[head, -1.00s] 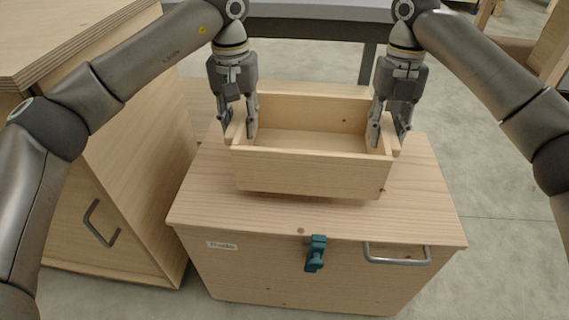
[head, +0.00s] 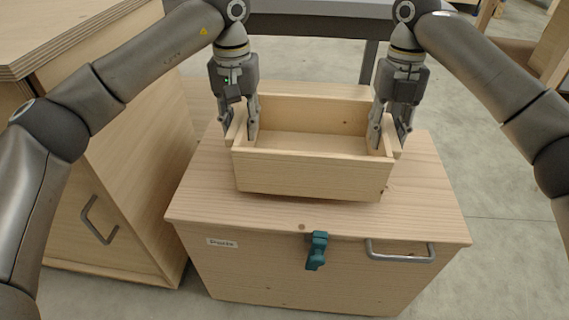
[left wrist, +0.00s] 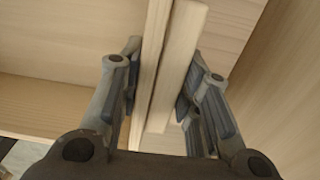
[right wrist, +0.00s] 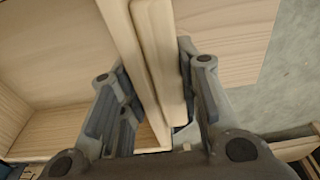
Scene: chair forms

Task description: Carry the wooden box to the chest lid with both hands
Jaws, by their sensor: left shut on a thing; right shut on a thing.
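The open wooden box (head: 310,175) is level over the chest lid (head: 425,200), its front wall facing me. Whether its underside touches the lid is hard to tell; a shadow lies under its front edge. My left gripper (head: 240,133) is shut on the box's left end, and the left wrist view shows its fingers on both sides of the wooden end pieces (left wrist: 172,75). My right gripper (head: 390,138) is shut on the right end, with the end pieces (right wrist: 158,70) between its fingers in the right wrist view. The box is empty inside.
The chest has a teal latch (head: 316,250), a metal handle (head: 400,250) and a label on its front. A wooden cabinet (head: 125,200) stands close on the left. A grey table (head: 320,22) is behind. Open floor lies to the right.

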